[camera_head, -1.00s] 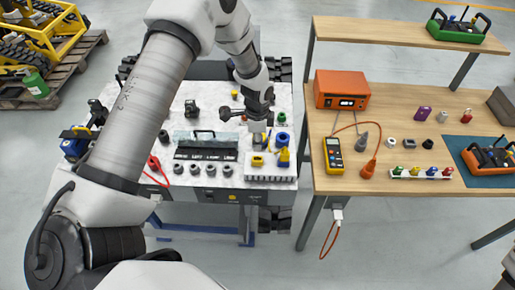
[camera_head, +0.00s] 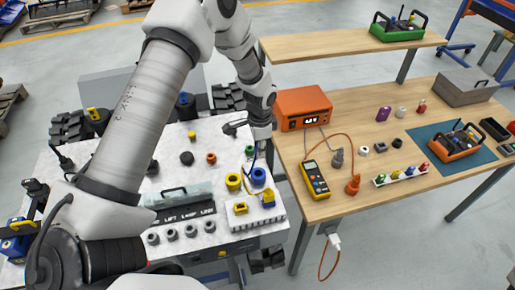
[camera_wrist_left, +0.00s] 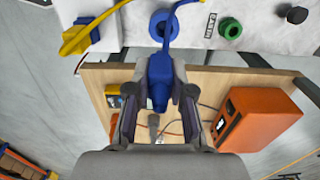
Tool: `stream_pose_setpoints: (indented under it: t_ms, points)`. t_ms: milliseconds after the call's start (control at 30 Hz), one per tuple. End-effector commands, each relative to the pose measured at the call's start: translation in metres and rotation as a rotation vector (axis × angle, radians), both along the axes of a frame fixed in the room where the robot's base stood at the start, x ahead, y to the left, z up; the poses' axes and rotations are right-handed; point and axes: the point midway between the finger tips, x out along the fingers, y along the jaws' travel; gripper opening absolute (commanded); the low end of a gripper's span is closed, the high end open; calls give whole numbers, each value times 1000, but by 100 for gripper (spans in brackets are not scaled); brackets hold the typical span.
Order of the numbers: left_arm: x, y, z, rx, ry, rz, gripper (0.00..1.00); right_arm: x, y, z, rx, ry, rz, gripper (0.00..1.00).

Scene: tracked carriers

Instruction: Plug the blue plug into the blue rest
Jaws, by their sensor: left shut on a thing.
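My left gripper (camera_wrist_left: 158,92) is shut on the blue plug (camera_wrist_left: 157,75) in the left wrist view. A blue cable leads from the plug up across the picture. The blue rest (camera_wrist_left: 159,22) is a round blue ring, partly behind the cable, and the plug is apart from it. In the head view the blue rest (camera_head: 259,177) stands on the right part of the white panel. My left gripper (camera_head: 262,141) is just above it, near the panel's right edge; its fingertips and the plug are hard to make out there. My right gripper is not in view.
A yellow ring (camera_head: 233,182) and a green ring (camera_head: 249,150) stand close to the blue rest. A white block (camera_head: 238,221) with yellow and blue parts is in front. The wooden bench (camera_head: 350,215) at right holds an orange box (camera_head: 303,108) and a yellow meter (camera_head: 315,179).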

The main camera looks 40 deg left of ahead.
Motion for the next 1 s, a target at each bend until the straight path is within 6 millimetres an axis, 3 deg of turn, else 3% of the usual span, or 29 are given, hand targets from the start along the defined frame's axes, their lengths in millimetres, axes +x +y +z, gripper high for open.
stream_pose_setpoints:
  t_ms: [133,633,1000]
  points:
    - [0,0,-2,-1,1,1,0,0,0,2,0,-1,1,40]
    - [0,1,-54,0,0,-1,0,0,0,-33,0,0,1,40]
    - [0,1,-58,0,0,0,0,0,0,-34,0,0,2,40]
